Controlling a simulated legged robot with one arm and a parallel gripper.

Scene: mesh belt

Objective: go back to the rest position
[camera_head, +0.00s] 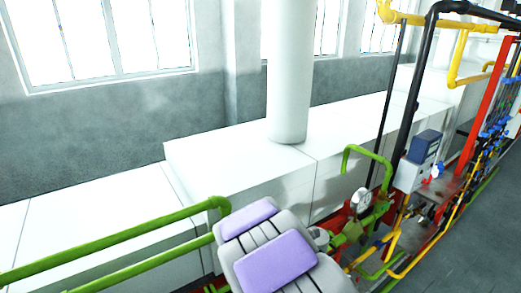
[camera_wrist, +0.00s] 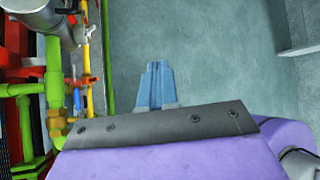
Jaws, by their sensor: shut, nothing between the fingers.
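In the wrist view, my gripper (camera_wrist: 155,68) shows as two blue-grey fingers pressed together. They are shut with nothing between them, over bare grey floor. The dark grey mount and purple body below them are mine. In the head view, grey and purple links of my arm fill the bottom centre, beside the green pipes. The fingers do not show in that view.
Green pipes (camera_head: 110,240) run along the lower left. A pressure gauge (camera_head: 361,199) and red and yellow pipework stand to the right. A white column (camera_head: 291,70) rises from white blocks (camera_head: 235,168) behind. The wrist view shows green pipes (camera_wrist: 55,85) left of my gripper and open floor (camera_wrist: 215,50) ahead.

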